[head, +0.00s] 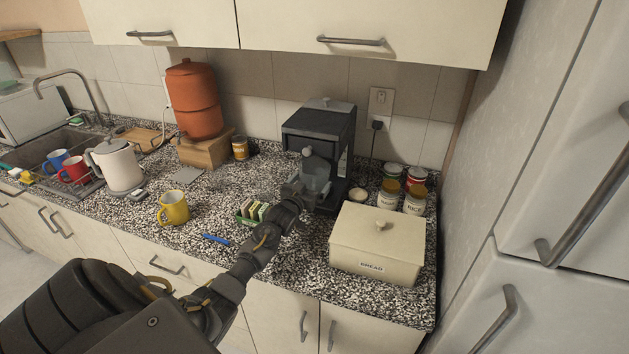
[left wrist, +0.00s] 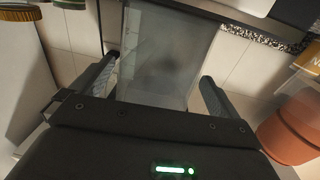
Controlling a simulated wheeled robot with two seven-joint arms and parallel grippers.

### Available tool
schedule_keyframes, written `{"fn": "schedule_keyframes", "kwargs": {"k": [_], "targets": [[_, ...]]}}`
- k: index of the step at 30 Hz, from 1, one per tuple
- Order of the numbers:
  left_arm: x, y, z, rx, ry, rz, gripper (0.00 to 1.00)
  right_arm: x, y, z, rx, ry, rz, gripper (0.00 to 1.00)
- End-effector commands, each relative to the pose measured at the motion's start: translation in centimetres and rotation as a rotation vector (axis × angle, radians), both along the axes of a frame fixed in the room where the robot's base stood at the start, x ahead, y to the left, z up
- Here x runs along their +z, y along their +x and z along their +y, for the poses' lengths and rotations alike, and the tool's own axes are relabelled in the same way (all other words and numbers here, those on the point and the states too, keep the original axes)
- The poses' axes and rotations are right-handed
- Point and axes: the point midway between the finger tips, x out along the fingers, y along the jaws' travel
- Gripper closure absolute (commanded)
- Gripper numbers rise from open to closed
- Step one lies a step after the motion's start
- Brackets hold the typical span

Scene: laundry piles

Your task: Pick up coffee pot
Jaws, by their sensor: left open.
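The coffee pot (head: 317,175) is a clear glass carafe in the dark coffee machine (head: 319,132) at the back of the counter. It is partly hidden by my left gripper (head: 306,188), which reaches to its front. In the left wrist view the glass pot (left wrist: 165,55) fills the space between the fingers of my left gripper (left wrist: 158,82). The jaws are open, with one finger on each side of the glass. I cannot tell whether either finger touches it. My right gripper is not in view.
A cream bread box (head: 377,243) stands right of my left arm, with several labelled tins (head: 389,193) behind it. A green box of packets (head: 252,212) and a yellow mug (head: 173,208) are to the left. Cabinets hang above.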

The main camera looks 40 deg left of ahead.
Motion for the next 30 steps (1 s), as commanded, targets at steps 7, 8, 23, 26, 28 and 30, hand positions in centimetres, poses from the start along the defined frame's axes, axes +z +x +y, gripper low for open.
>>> {"fn": "schedule_keyframes", "kwargs": {"k": [7,8,23,26,28,30], "targets": [[0.0,0.0,0.0,0.0,0.0,0.0,0.09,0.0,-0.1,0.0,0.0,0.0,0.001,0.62],[0.0,0.0,0.0,0.0,0.0,0.0,0.13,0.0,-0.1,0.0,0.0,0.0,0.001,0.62],[0.3,0.0,0.0,0.0,0.001,-0.003,0.44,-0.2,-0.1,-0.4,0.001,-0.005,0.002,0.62],[0.8,0.0,0.0,0.0,0.001,-0.004,0.44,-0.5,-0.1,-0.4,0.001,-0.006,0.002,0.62],[1.4,0.0,0.0,0.0,0.001,-0.005,0.44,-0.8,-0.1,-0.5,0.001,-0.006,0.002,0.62],[2.2,0.0,0.0,0.0,0.001,-0.006,0.44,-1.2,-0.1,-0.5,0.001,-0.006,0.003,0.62]]}}
